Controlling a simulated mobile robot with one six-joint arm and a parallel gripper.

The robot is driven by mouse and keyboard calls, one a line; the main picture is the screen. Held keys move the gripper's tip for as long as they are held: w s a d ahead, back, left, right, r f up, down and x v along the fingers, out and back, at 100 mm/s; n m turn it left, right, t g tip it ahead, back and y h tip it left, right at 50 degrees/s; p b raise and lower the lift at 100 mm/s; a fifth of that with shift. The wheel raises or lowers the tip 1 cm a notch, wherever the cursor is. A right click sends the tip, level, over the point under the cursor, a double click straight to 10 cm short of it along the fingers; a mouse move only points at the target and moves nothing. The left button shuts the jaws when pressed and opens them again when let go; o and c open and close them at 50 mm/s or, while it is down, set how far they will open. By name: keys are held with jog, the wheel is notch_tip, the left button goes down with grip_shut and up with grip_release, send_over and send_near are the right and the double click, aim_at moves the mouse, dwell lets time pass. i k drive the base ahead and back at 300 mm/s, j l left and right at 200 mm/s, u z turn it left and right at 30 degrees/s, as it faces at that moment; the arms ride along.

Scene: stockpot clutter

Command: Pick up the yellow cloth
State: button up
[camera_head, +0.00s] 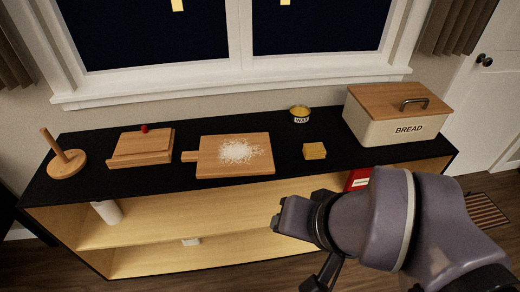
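A small yellow block-like thing (314,151), likely the folded yellow cloth, lies on the black top of the shelf unit, right of the cutting board and in front of the wax tin. My arm reaches in from the lower right, in front of the shelf unit and apart from the cloth. My gripper (320,277) seems to be the dark part under the wrist at the bottom edge. It is partly cut off and its fingers cannot be made out. I see nothing held.
A wax tin (300,114) stands behind the cloth. A bread box (393,122) stands right. A cutting board (205,158) with white shreds (238,151), a wooden block (139,148) and a peg holder (66,163) stand left. A red item (357,179) and a white cup (107,212) are below.

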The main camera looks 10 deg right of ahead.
aim_at(311, 151)
jog(key=i+z, duration=0.3)
jog(key=i, duration=0.2)
jog(key=i+z, duration=0.3)
jog(key=i, duration=0.15)
